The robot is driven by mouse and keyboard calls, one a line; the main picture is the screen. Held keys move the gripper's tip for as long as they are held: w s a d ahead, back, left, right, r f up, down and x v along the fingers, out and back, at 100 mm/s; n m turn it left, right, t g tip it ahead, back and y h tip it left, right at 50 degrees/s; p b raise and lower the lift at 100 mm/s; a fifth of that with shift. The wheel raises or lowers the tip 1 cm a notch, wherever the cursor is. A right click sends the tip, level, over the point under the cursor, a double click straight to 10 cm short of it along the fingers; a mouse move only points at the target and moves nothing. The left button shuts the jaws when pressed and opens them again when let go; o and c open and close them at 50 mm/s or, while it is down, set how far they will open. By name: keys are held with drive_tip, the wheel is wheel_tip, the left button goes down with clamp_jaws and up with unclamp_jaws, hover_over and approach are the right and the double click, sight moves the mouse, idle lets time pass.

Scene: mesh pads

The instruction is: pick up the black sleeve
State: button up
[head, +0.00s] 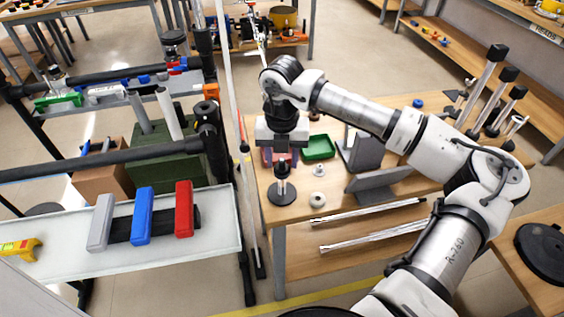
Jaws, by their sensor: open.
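My gripper (282,154) points straight down over the wooden table, near its left edge. It is open. Directly below it a small black sleeve (282,170) appears at the top of a short upright stand with a round black base (281,194). The sleeve looks upright. The dark fingers and the dark sleeve overlap in the picture, so I cannot tell whether the fingers are around it or just above it.
A white ring (317,198) and small white knob (319,170) sit right of the stand. A shelf cart with blue (142,215) and red (184,208) blocks stands left.

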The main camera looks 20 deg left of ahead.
drive_tip(key=shift+c, duration=0.2)
clamp_jaws()
